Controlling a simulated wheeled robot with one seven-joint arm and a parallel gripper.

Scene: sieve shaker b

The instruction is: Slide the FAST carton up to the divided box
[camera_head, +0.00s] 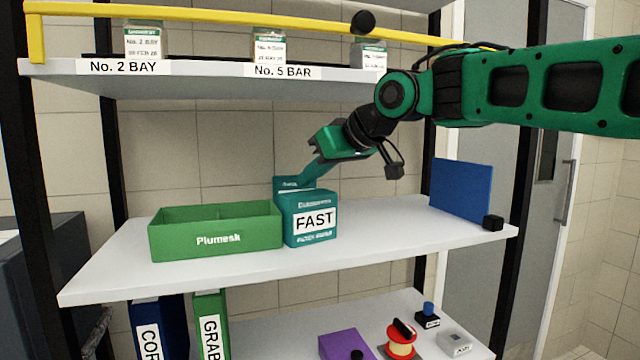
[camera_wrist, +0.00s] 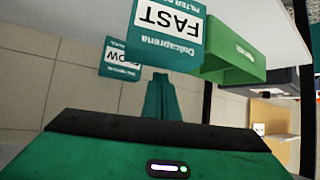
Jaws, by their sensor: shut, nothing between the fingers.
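The FAST carton (camera_head: 309,218) is teal with a white label and stands upright on the middle shelf. It also shows upside down in the wrist view (camera_wrist: 165,22). The green divided box (camera_head: 215,236), marked Plumesk, is directly to its left; any gap is too small to tell. Part of the box shows in the wrist view (camera_wrist: 232,58). A second teal carton (camera_head: 288,184) stands behind the FAST carton, its label partly readable as "OW" in the wrist view (camera_wrist: 120,62). My gripper (camera_head: 303,184) is shut and empty, its tips low by the back of the FAST carton.
A blue panel (camera_head: 460,190) and a small black block (camera_head: 493,222) stand at the shelf's right end. The shelf (camera_head: 390,236) is clear between them and the FAST carton. An upper shelf (camera_head: 215,85) with labelled jars and a yellow rail (camera_head: 210,15) hangs above.

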